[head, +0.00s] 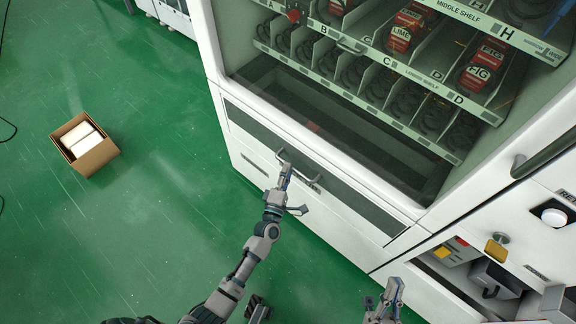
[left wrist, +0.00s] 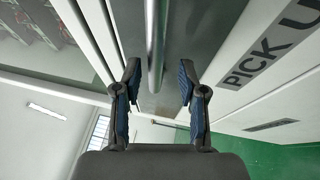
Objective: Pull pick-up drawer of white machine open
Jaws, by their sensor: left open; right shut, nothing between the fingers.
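The white machine (head: 212,62) fills the right of the head view. Its pick-up drawer (head: 350,206) has a long dark front panel, flush with the machine, with a metal bar handle (head: 314,178) in the middle. In the left wrist view the handle (left wrist: 152,40) is a vertical bar beside the partly cut-off "PICK U" label (left wrist: 268,58). My left gripper (head: 287,168) is at the handle; its open fingers (left wrist: 158,82) stand on either side of the bar, with gaps visible. My right gripper (head: 394,286) is shut and empty, low in the head view, apart from the machine.
Shelves with red boxes (head: 402,30) and black coils sit behind the machine's window. At the right are a control panel with a white button (head: 553,217) and an open compartment (head: 470,268). A cardboard box (head: 95,158) with white items stands on the clear green floor (head: 150,215).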

